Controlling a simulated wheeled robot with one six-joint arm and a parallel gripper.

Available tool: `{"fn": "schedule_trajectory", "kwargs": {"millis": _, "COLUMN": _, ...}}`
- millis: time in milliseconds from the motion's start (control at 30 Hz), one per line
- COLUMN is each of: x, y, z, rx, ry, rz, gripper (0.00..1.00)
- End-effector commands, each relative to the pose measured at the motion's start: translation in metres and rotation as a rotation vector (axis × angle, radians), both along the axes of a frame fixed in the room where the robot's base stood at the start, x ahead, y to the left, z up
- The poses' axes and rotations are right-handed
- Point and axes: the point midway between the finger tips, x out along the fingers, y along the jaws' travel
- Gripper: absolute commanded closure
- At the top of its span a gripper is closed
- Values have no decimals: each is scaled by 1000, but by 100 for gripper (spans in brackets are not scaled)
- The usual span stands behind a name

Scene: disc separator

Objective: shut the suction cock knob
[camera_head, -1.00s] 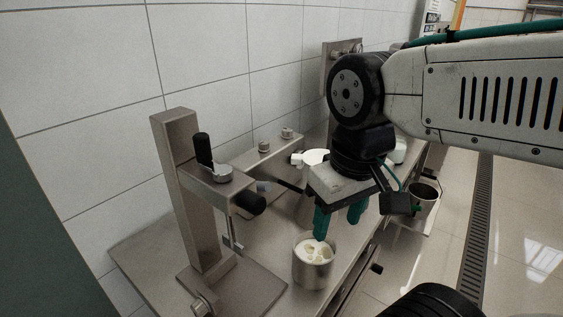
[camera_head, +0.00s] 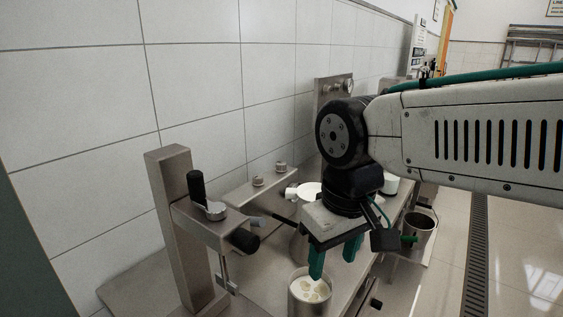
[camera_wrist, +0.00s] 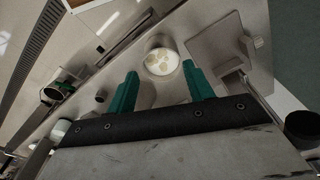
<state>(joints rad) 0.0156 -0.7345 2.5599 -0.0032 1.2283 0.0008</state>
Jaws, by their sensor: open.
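I cannot tell for certain which part is the suction cock knob. A steel post (camera_head: 172,215) on the left carries a black upright handle (camera_head: 196,187) on a round metal hub (camera_head: 215,211). A black knob (camera_head: 245,240) sticks out sideways below it. A wall-side steel panel (camera_head: 327,97) behind my arm carries small round knobs (camera_head: 347,86). My gripper (camera_head: 334,260) points down with its green fingers spread and nothing between them. It is to the right of the post, near the steel cup (camera_head: 308,302). The wrist view shows both open fingers (camera_wrist: 160,72) with the cup beyond.
The cup holds pale pieces and stands on the steel bench (camera_head: 262,274) close to my fingers. A bracket (camera_head: 246,188) with two bolt heads runs along the wall. A bucket (camera_head: 418,232) sits on the right. The floor right of the bench has a drain grate (camera_head: 470,270).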

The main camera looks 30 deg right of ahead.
Motion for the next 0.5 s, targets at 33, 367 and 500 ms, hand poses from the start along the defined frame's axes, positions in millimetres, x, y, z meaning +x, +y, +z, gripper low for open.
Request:
{"fn": "schedule_trajectory", "kwargs": {"millis": 33, "x": 4, "y": -2, "z": -4, "rx": 0, "ry": 29, "rz": -10, "gripper": 48}}
{"fn": "schedule_trajectory", "kwargs": {"millis": 367, "x": 93, "y": -26, "z": 15, "rx": 9, "ry": 132, "rz": -138, "gripper": 48}}
{"fn": "schedule_trajectory", "kwargs": {"millis": 500, "x": 145, "y": -42, "z": 24, "rx": 14, "ry": 155, "rz": -246, "gripper": 48}}
